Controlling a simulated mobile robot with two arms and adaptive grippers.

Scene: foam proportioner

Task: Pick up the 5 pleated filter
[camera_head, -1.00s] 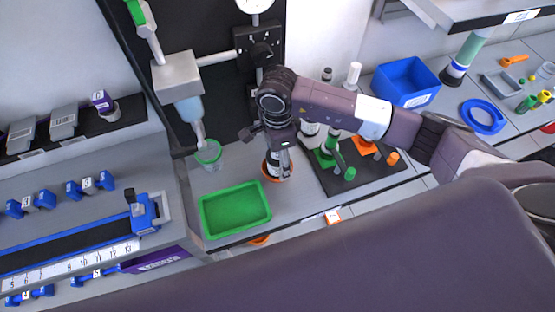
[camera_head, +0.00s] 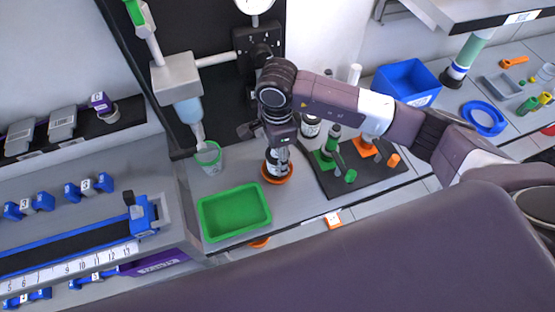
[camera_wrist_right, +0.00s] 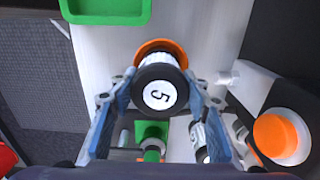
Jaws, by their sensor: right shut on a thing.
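The pleated filter (camera_wrist_right: 160,80) has a dark rim and a white top marked 5. It stands upright in a round orange holder (camera_wrist_right: 161,47) on the bench. The head view also shows the filter (camera_head: 277,157) and the orange holder (camera_head: 277,179). My right gripper (camera_wrist_right: 161,98) reaches down from above, its two fingers on either side of the filter and shut on it. In the head view, my right gripper (camera_head: 280,147) partly covers the filter top. My left gripper is not in view.
A green tray (camera_head: 234,211) lies left of the filter near the bench edge. A clear cup with a green rim (camera_head: 208,157) stands behind the tray. A black mat (camera_head: 385,178) with green and orange fittings is close on the right. A blue bin (camera_head: 406,82) stands farther back.

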